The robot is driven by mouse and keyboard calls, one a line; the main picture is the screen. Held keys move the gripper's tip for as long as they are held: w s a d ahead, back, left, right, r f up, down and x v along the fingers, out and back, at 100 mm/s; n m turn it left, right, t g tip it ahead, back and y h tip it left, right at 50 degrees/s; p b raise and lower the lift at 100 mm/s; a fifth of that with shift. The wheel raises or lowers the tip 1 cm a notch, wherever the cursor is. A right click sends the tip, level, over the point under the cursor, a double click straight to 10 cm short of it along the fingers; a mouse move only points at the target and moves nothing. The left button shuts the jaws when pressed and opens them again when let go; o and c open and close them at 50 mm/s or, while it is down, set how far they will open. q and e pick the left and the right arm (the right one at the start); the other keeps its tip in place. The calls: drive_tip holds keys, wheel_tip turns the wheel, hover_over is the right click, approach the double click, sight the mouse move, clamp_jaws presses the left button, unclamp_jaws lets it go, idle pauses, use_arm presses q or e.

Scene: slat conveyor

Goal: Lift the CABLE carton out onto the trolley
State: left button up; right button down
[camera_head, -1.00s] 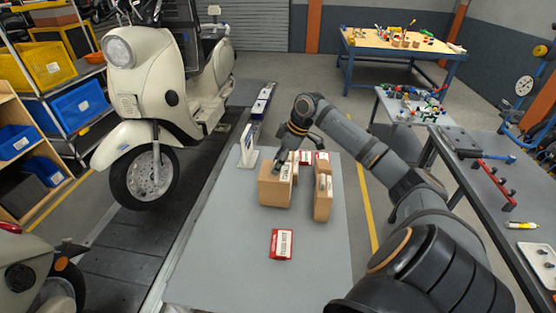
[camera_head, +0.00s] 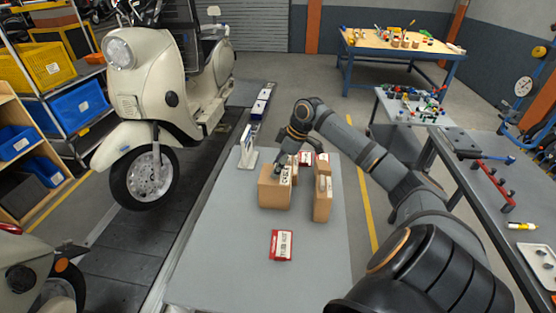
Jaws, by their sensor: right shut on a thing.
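A brown carton (camera_head: 274,190) stands on the left of a small group on the grey table top. The white label on its top is partly covered by my gripper and starts with what looks like a C; I take it as the CABLE carton. My right gripper (camera_head: 281,166) reaches down onto its rear top edge and is shut on it. The fingertips are small and partly hidden. I cannot tell whether the carton is clear of the surface. My left gripper is not in view, and I cannot make out a trolley for certain.
A narrow brown carton (camera_head: 322,199) stands close on the right, with a red-and-white box (camera_head: 322,159) behind it. Another red-and-white box (camera_head: 281,245) lies nearer. A white stand (camera_head: 248,155) is at back left. The grey table top (camera_head: 225,265) is clear in front.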

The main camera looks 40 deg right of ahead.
drive_tip(key=c, duration=0.6)
unclamp_jaws()
drive_tip(key=v, duration=0.7)
drive_tip(key=shift+r, duration=0.25)
